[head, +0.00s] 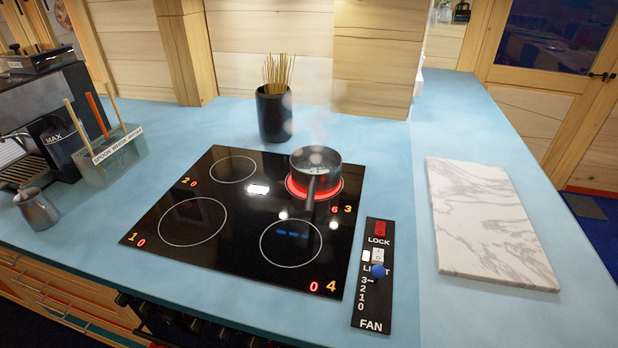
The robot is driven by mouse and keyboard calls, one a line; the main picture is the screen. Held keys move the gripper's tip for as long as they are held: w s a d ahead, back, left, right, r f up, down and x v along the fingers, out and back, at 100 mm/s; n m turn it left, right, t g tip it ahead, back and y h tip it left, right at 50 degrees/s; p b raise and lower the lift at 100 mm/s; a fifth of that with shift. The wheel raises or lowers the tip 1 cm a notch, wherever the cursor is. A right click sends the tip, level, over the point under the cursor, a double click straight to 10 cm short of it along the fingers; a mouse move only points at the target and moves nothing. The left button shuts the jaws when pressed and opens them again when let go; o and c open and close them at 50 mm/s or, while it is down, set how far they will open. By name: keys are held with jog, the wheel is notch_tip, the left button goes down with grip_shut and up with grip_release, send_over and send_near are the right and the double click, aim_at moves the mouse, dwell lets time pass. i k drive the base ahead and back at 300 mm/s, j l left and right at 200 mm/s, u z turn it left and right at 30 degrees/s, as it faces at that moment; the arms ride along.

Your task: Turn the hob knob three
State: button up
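A black glass hob (245,215) is set in the blue worktop, with several ringed zones. The zone marked 3 (335,194) at the back right glows red, and a red 6 shows beside its number. The other zones show a red 0. A dark pot (315,160) stands on zone 3, its handle toward the front, with faint steam above. Dark parts (143,308) jut out below the worktop's front edge; I cannot tell whether they are the hob knobs. No knob marked three is clearly visible. My gripper is not in view.
A black panel (372,315) marked LOCK and FAN, with a blue knob (378,271), lies right of the hob. Beyond are a marble board (490,222), a black pot of sticks (273,115), a coffee machine (45,120), a clear holder (105,158) and a jug (36,208).

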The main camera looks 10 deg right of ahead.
aim_at(170, 315)
jog(key=j+u, duration=0.15)
jog(key=j, duration=0.6)
jog(key=i+j+u, duration=0.2)
jog(key=j, duration=0.55)
jog(key=k, duration=0.05)
